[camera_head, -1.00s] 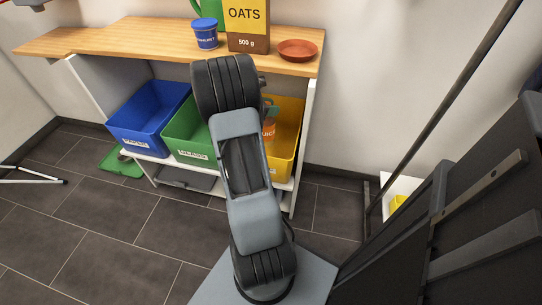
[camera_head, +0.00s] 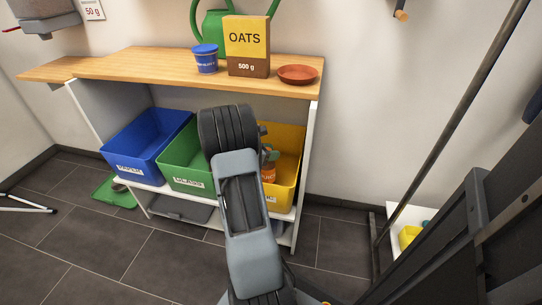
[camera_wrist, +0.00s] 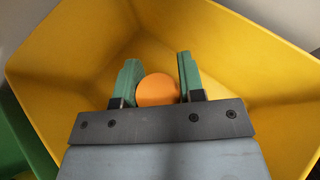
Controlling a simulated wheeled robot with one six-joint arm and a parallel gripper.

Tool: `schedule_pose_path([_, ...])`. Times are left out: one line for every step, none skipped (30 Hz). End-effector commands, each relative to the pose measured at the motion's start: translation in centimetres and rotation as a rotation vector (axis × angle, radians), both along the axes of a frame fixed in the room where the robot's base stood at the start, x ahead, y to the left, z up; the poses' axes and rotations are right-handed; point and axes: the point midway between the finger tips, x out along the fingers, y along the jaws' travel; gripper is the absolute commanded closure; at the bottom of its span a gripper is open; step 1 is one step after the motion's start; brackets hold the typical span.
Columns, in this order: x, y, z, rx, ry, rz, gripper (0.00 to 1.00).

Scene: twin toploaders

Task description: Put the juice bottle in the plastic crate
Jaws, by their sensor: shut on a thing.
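The juice bottle (camera_head: 268,173) is orange and partly hidden by my arm in the head view. In the wrist view its round orange cap (camera_wrist: 157,90) sits between the two green fingers. My gripper (camera_head: 268,156) is shut on the bottle; it also shows in the wrist view (camera_wrist: 157,82). The bottle is inside the opening of the yellow crate (camera_head: 290,143), whose walls surround the gripper in the wrist view (camera_wrist: 235,45). Its label is mostly hidden, so I cannot read it. Whether the bottle touches the crate floor is hidden.
A green crate (camera_head: 185,160) and a blue crate (camera_head: 145,140) stand left of the yellow one on the shelf. Above is a wooden top (camera_head: 135,62) with an oats box (camera_head: 247,45), a blue tub (camera_head: 206,60) and a red dish (camera_head: 297,74). A pole (camera_head: 440,125) leans at right.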

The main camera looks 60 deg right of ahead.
Motion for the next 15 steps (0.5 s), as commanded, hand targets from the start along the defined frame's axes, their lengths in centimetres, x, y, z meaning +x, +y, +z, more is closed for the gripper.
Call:
schedule_pose_path([0.01, -0.02, -0.34, 0.000, -0.001, 0.000, 0.98])
schedule_pose_path([0.01, -0.02, -0.32, -0.002, -0.001, -0.001, 0.98])
schedule_pose_path([0.01, -0.02, -0.24, -0.002, -0.002, 0.000, 0.98])
schedule_pose_path([0.01, -0.01, -0.20, -0.002, -0.002, 0.000, 0.98])
schedule_pose_path([0.01, -0.02, -0.19, -0.002, -0.002, 0.000, 0.98])
schedule_pose_path([0.01, -0.02, -0.19, -0.002, -0.002, 0.000, 0.98])
schedule_pose_path([0.01, -0.02, -0.19, -0.002, -0.002, 0.000, 0.98])
schedule_pose_path([0.01, -0.01, -0.20, -0.002, -0.002, 0.000, 0.98])
schedule_pose_path([0.01, -0.02, -0.26, -0.001, -0.002, -0.001, 0.98])
schedule_pose_path([0.01, -0.02, -0.34, -0.002, -0.001, -0.001, 0.98])
schedule_pose_path([0.01, -0.01, -0.43, -0.001, -0.002, -0.001, 0.98])
schedule_pose_path([0.01, -0.01, -0.49, -0.001, -0.002, -0.001, 0.63])
schedule_pose_path([0.01, -0.01, -0.43, -0.001, -0.002, -0.001, 0.60])
schedule_pose_path([0.01, -0.02, -0.42, -0.001, -0.002, -0.001, 0.57])
schedule_pose_path([0.00, -0.01, -0.42, -0.001, -0.002, -0.001, 0.53])
